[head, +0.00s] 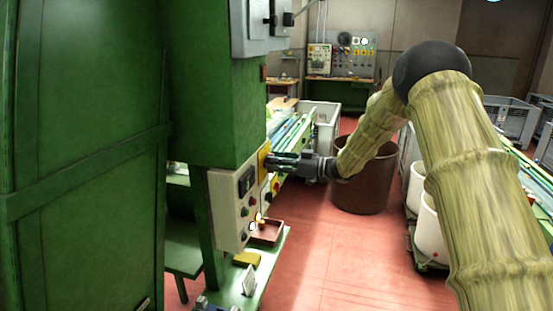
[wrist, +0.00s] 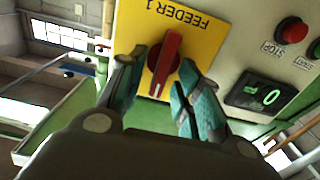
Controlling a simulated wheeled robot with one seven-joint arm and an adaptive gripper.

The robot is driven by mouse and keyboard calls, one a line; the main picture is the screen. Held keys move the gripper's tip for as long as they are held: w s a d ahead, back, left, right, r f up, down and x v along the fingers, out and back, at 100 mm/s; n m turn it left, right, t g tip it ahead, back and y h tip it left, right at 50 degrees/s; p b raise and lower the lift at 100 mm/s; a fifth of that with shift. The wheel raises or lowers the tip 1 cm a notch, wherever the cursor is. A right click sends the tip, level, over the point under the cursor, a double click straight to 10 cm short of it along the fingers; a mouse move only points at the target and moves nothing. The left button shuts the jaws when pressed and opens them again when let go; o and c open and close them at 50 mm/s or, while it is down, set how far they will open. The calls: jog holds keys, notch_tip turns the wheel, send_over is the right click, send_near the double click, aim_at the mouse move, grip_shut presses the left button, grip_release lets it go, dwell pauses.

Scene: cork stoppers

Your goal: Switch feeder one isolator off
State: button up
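The feeder one isolator is a red rotary knob (wrist: 165,65) on a yellow plate (wrist: 207,45) labelled FEEDER 1, upside down in the wrist view. The knob's bar runs nearly up and down there, slightly tilted, with a pale mark at its lower end. My gripper (wrist: 160,68) is open, with one finger on each side of the knob and gaps showing. In the head view my gripper (head: 272,162) reaches left to the yellow plate (head: 262,158) on the green machine's side; the knob is hidden there by the fingers.
A display (wrist: 262,96) reading 0 and a red STOP button (wrist: 291,30) sit beside the plate. A grey control panel (head: 228,210) is on the green machine (head: 90,130). A brown bin (head: 365,190) stands behind my arm. The red floor (head: 335,265) in front is clear.

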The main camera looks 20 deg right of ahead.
jog(key=shift+a, duration=0.2)
grip_shut()
jog(key=shift+f+b, duration=0.1)
jog(key=shift+b, duration=0.2)
jog(key=n+b, duration=0.6)
jog(key=b, duration=0.3)
jog(key=f+n+b, duration=0.1)
jog(key=n+b, duration=0.4)
jog(key=b, duration=0.4)
jog(key=n+b, duration=0.6)
jog(key=b, duration=0.3)
jog(key=shift+s+a+f+n, duration=0.2)
jog(key=shift+s+a+n, duration=0.1)
jog(key=shift+s, duration=0.1)
jog(key=shift+r+n+b, duration=0.1)
jog(key=shift+n+b, duration=0.2)
jog(key=shift+b, duration=0.1)
